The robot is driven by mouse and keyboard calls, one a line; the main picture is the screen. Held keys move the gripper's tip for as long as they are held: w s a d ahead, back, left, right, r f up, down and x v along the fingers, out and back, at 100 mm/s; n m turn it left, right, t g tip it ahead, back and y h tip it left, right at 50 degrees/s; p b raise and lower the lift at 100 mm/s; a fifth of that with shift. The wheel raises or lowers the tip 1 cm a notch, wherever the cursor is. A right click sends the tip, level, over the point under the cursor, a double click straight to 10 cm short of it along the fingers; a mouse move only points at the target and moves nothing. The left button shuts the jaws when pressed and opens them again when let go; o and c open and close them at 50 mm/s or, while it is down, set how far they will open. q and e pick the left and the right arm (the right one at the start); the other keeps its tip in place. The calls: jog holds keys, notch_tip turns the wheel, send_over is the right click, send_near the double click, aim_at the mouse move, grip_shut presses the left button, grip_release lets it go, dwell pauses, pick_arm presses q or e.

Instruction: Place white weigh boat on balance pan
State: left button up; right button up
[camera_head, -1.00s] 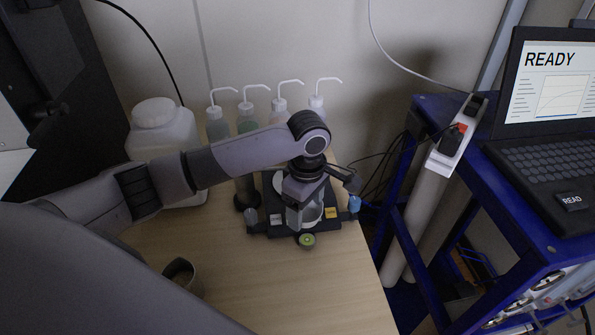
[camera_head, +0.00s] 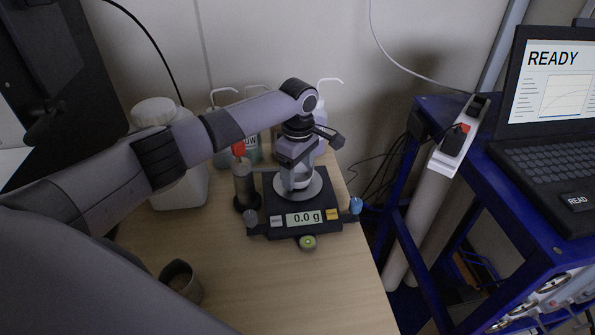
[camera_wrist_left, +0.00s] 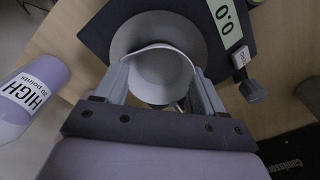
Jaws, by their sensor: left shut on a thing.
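The white weigh boat (camera_wrist_left: 163,78) is a round, cup-like dish, held between the fingers of my left gripper (camera_wrist_left: 160,88) in the left wrist view. In the head view the left gripper (camera_head: 297,176) points down at the balance, and the boat (camera_head: 299,183) partly shows between its fingers. The round grey balance pan (camera_head: 318,190) lies beneath the boat; whether the two touch I cannot tell. The dark balance (camera_head: 276,204) has a display (camera_head: 304,218) reading 0.0 g. My right gripper is not in view.
Wash bottles (camera_head: 220,125) and a white jug (camera_head: 180,185) stand behind. A small cup (camera_head: 181,281) is at the front left. A blue cart (camera_head: 430,125) with a laptop (camera_head: 545,150) stands right.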

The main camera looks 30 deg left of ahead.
aim_at(298, 179)
pick_arm(q)
jog(key=shift+a+f, duration=0.1)
jog(key=shift+f, duration=0.1)
dwell(0.3)
jog(key=o, duration=0.8)
jog(key=shift+o, duration=0.2)
notch_tip(298, 179, up, 12)
jog(key=shift+p, duration=0.3)
jog(key=shift+r, duration=0.1)
